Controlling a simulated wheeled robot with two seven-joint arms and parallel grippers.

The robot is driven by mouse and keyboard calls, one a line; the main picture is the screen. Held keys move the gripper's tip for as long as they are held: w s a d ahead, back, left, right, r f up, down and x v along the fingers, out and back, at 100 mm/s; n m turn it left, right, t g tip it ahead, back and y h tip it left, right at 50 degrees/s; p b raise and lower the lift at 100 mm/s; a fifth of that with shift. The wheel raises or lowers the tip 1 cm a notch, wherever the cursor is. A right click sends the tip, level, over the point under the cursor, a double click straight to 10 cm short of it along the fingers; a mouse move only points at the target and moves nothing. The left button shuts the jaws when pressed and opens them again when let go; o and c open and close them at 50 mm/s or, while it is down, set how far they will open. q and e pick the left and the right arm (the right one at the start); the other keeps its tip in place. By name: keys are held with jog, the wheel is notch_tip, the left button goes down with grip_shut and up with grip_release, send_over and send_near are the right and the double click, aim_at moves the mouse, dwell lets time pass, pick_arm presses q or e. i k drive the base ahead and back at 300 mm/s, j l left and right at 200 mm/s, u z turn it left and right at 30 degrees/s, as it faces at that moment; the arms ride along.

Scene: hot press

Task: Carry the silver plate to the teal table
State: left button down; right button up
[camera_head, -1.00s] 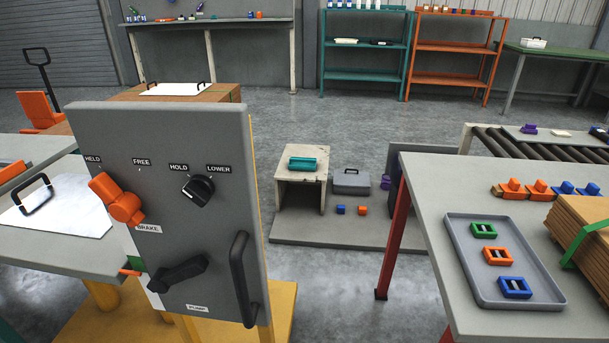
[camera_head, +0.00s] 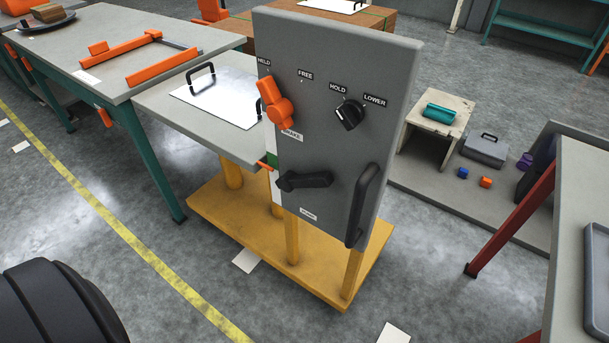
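A silver plate (camera_head: 222,108) with black handles lies flat on the grey top (camera_head: 165,112) of a yellow lift cart (camera_head: 330,268). Its right end is hidden behind the cart's grey control panel (camera_head: 345,60). The teal table (camera_head: 150,150), grey-topped with teal legs, stands close beside the cart at the left. Orange rails (camera_head: 172,66) lie on its top, with bare room between them. The orange brake lever (camera_head: 277,103) points toward HELD, and the black knob (camera_head: 348,114) is turned toward HOLD. Neither of my grippers shows.
A dark plate bearing a brown block (camera_head: 48,13) sits at the table's far left. Another silver plate (camera_head: 335,5) lies on a brown crate behind the panel. A grey table (camera_head: 575,200) stands at the right edge. Open floor with a yellow line (camera_head: 130,238) lies in front.

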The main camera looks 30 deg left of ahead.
aim_at(89, 39)
jog(key=u, duration=1.5)
jog(key=i+j, duration=0.1)
jog(key=z, duration=0.05)
